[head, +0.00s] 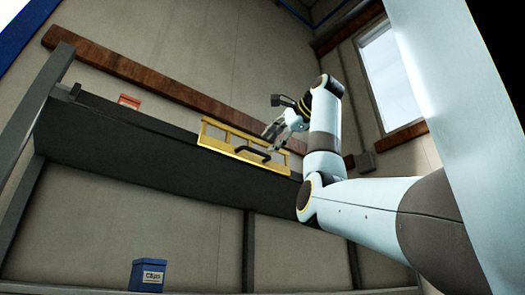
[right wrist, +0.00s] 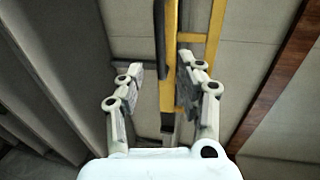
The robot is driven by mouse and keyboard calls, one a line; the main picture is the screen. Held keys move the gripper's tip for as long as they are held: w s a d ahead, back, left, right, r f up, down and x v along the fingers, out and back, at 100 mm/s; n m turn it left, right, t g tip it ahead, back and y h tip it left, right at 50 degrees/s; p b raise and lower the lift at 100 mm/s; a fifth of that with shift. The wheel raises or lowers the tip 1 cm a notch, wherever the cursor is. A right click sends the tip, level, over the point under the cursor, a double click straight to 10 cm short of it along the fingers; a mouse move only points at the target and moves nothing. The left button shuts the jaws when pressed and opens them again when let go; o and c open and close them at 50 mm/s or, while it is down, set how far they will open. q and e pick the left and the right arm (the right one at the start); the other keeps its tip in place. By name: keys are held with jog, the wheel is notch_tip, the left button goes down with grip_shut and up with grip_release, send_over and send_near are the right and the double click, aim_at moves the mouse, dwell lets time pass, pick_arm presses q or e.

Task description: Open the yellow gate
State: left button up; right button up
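The yellow gate (head: 222,149) is a flat yellow frame on the dark upper shelf in the head view. A dark handle (head: 251,150) is on its front. My right gripper (head: 272,133) is in front of the gate's right part, close to the handle. In the right wrist view my right gripper (right wrist: 159,76) has its fingers spread apart. The dark handle (right wrist: 160,38) and a yellow bar of the gate (right wrist: 168,92) show between and beyond the fingertips. I see no contact, and the depth between them is hard to tell. My left gripper is not in view.
The dark shelf (head: 110,140) runs along the wall, with grey posts below. A small orange box (head: 129,102) is on it, left of the gate. A blue box (head: 147,276) stands lower down. A brown wall beam (head: 150,78) runs behind; a window (head: 390,78) is at right.

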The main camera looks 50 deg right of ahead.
jog(key=v, duration=0.4)
jog(key=shift+s+r, duration=0.1)
jog(key=shift+s, duration=0.3)
